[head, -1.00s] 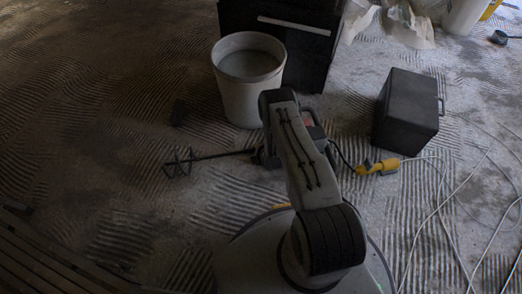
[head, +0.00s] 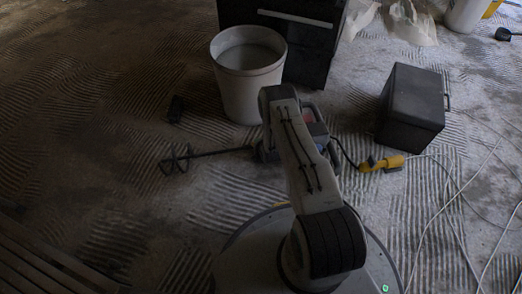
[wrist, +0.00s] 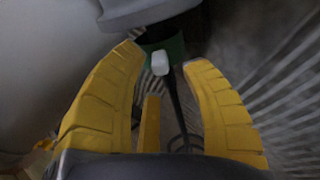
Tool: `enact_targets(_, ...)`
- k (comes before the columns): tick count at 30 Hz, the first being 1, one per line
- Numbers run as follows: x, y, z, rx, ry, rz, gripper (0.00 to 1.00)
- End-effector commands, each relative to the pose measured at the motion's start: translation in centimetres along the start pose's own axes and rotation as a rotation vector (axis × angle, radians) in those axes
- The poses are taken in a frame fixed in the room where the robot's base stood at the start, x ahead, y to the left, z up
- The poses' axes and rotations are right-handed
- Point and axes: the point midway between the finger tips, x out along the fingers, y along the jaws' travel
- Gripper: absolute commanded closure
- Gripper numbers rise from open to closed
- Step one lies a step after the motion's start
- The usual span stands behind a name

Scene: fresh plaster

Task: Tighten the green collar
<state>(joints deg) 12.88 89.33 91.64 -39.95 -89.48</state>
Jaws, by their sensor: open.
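The green collar (wrist: 174,48) is in the wrist view, on the mixer between its pale grey body (wrist: 145,10) and the dark shaft (wrist: 174,95). A white tab sits on the collar's near side. My gripper (wrist: 165,56) is open, its yellow fingertips on either side of the collar; I cannot tell whether they touch it. In the head view the mixer lies on the floor, its shaft and paddle (head: 179,160) pointing left. My arm hides much of its body there, and the collar and gripper do not show.
A pale bucket (head: 247,85) stands behind my arm, in front of a black cabinet (head: 300,30). A dark case (head: 412,108) stands at the right. A yellow connector (head: 382,163) and loose cables lie nearby. The ridged floor at left is mostly clear.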

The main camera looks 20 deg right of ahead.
Motion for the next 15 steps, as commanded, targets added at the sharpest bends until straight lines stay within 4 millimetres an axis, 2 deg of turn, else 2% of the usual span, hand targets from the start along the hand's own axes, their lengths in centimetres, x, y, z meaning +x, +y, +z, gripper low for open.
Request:
enact_targets(1, 0.7, -0.2, 0.0, 0.000, 0.000, 0.002, 0.58)
enact_targets(9, 2.5, -0.1, 0.0, 0.001, 0.000, 0.001, 0.58)
enact_targets(15, 3.4, 0.0, 0.0, 0.001, 0.000, 0.000, 0.58)
